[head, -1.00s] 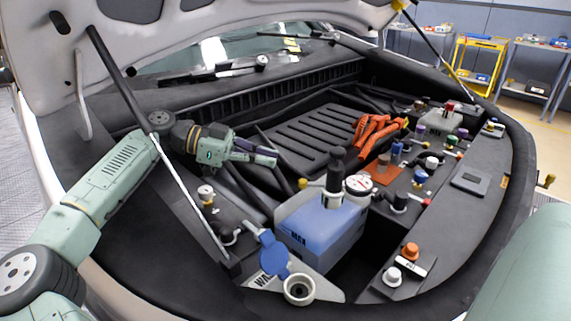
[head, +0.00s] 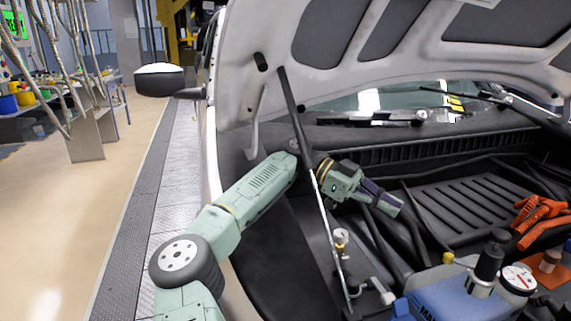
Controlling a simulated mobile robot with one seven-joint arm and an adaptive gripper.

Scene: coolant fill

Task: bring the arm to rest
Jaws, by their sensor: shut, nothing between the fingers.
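My arm reaches in from the lower left of the head view, over the left side of the open engine bay. My gripper (head: 392,206) is shut and empty, pointing right and slightly down. It is above the dark bay, beside black hoses, and touches nothing that I can make out. A dark hood strut passes close to my wrist. A thin pale rod (head: 330,235) runs in front of the arm near the wrist.
The raised hood (head: 265,100) hangs above. The blue coolant tank (head: 450,300) with a pressure gauge (head: 519,278) is at the lower right. Orange cables (head: 540,215) lie at the right. A workbench stands at the far left, with clear floor (head: 110,200) between.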

